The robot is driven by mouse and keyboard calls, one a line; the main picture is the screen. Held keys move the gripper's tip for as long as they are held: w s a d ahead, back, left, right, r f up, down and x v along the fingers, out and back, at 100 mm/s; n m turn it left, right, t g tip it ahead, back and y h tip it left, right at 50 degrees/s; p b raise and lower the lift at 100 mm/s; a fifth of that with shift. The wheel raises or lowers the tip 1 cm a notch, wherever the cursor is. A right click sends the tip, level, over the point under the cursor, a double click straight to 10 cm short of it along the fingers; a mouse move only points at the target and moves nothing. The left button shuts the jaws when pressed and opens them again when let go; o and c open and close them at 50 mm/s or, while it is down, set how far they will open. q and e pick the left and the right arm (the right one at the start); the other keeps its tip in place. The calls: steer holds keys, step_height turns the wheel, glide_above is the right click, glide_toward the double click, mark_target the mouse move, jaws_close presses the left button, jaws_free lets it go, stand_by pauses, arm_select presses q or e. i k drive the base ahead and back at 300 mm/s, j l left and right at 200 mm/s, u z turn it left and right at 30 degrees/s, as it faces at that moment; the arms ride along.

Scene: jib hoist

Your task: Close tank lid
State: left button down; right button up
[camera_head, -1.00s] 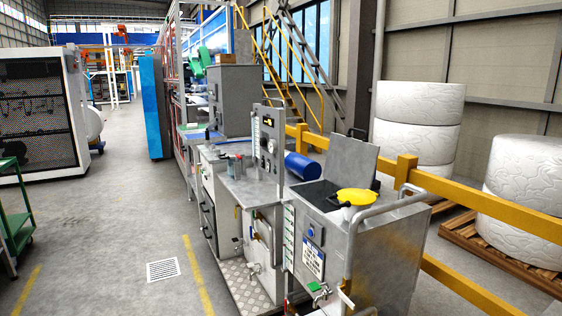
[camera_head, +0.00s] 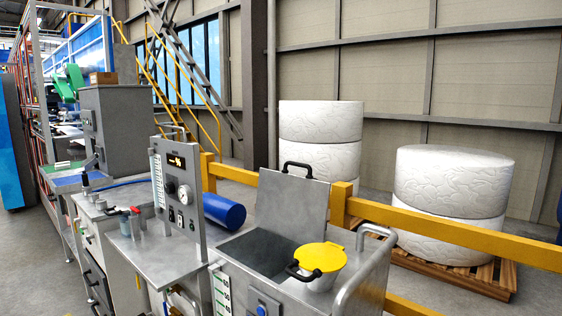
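The tank (camera_head: 345,293) is a grey metal box at the lower middle of the head view. Its flat grey lid (camera_head: 291,205) stands open, tilted up at the back of the opening, with a black handle (camera_head: 297,164) at its top edge. The dark tank opening (camera_head: 258,252) shows in front of the lid. A yellow round cap (camera_head: 320,257) with a black handle sits on a pale container at the right of the opening. Neither of my grippers shows in the view.
A gauge panel (camera_head: 176,190) stands upright left of the tank. A blue cylinder (camera_head: 224,210) lies behind it. A bent grey rail (camera_head: 366,262) rises at the tank's right side. A yellow barrier (camera_head: 450,240) runs behind, with white rolls (camera_head: 452,182) on pallets beyond.

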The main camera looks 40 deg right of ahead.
mark_target(294, 208)
steer(key=i+z, duration=0.2)
steer(key=i, duration=0.35)
steer(key=i+j+z, duration=0.2)
steer(key=i, duration=0.35)
